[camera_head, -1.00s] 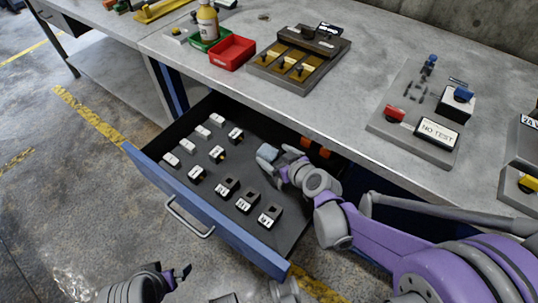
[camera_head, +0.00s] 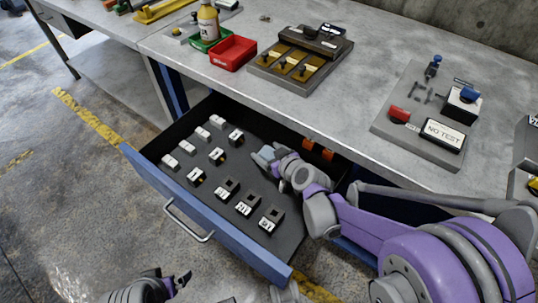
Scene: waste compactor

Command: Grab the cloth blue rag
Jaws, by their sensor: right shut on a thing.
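The blue cloth rag (camera_head: 264,153) is a small grey-blue bundle inside the open drawer, towards its back right. My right gripper (camera_head: 271,159) reaches into the drawer from the right and is shut on the rag, partly hiding it. I cannot tell whether the rag still touches the drawer floor. My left gripper (camera_head: 180,280) is at the bottom left of the view, outside the drawer and far from the rag; its finger gap is too small to judge.
The open drawer (camera_head: 205,222) holds several small black-and-white blocks in rows, left of and below my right gripper. Orange pieces (camera_head: 318,150) sit at its back. The workbench top (camera_head: 340,115) overhangs behind, with a red bin (camera_head: 233,52) and a grey NO TEST board (camera_head: 400,130).

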